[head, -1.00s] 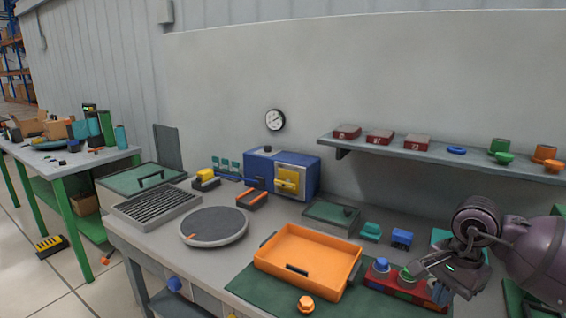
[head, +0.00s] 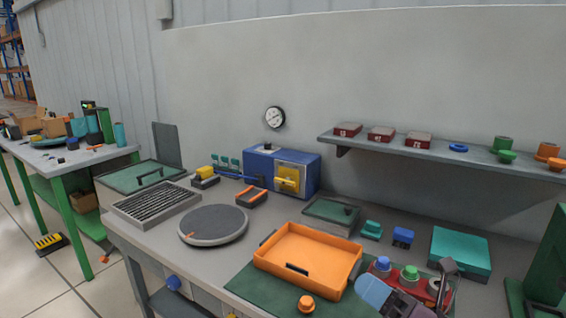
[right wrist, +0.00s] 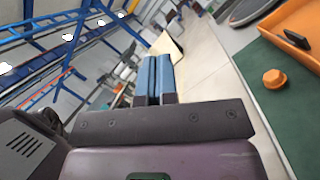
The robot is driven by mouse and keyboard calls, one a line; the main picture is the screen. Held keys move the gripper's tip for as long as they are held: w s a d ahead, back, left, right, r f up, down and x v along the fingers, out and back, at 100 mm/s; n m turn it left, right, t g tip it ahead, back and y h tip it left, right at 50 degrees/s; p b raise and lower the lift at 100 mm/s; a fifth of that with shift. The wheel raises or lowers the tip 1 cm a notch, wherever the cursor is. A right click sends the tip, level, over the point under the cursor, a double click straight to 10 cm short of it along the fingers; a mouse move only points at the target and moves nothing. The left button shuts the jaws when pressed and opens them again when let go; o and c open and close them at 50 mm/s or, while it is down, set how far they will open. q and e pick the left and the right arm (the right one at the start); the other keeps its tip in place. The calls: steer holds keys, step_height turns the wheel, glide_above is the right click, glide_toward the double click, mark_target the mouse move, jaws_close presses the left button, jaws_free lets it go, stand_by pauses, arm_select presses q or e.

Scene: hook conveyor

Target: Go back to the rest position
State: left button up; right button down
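My right gripper (head: 372,290) is at the lower edge of the head view, in front of the orange tray's right corner and the red block. Its two blue fingers (right wrist: 155,78) lie side by side in the right wrist view, with only a thin dark line between them. They are shut and hold nothing that I can see. They point towards open floor beyond the workbench. Most of my right arm is out of the head view. My left gripper is in neither view.
The orange tray (head: 308,255) and an orange hex piece (head: 306,304) rest on the green mat (head: 243,285). A red block (head: 432,287) with blue and green knobs stands right of the tray. A teal box (head: 461,250) lies behind it. A shelf (head: 440,152) runs above.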

steer(key=s+d+f+m+t+h, duration=0.2)
steer(key=d+f+m+h, duration=0.6)
steer(key=m, duration=0.6)
steer(key=s+d+f+m+t+h, duration=0.1)
steer(key=s+d+f+m+h, duration=0.15)
steer(key=d+m+h, duration=0.7)
steer(key=s+a+f+m+g, duration=0.2)
steer(key=s+f+m+g, duration=0.45)
steer(key=s, duration=0.35)
steer(key=s+a+f+m+g, duration=0.2)
steer(key=s+f+m+g, duration=0.45)
steer(key=s+m, duration=0.2)
steer(key=w+f+n+t, duration=0.1)
steer(key=w+f+t, duration=0.5)
steer(key=f, duration=0.5)
steer(key=shift+w+d+t, duration=0.2)
steer(key=shift+w+t, duration=0.05)
steer(key=shift+t, duration=0.95)
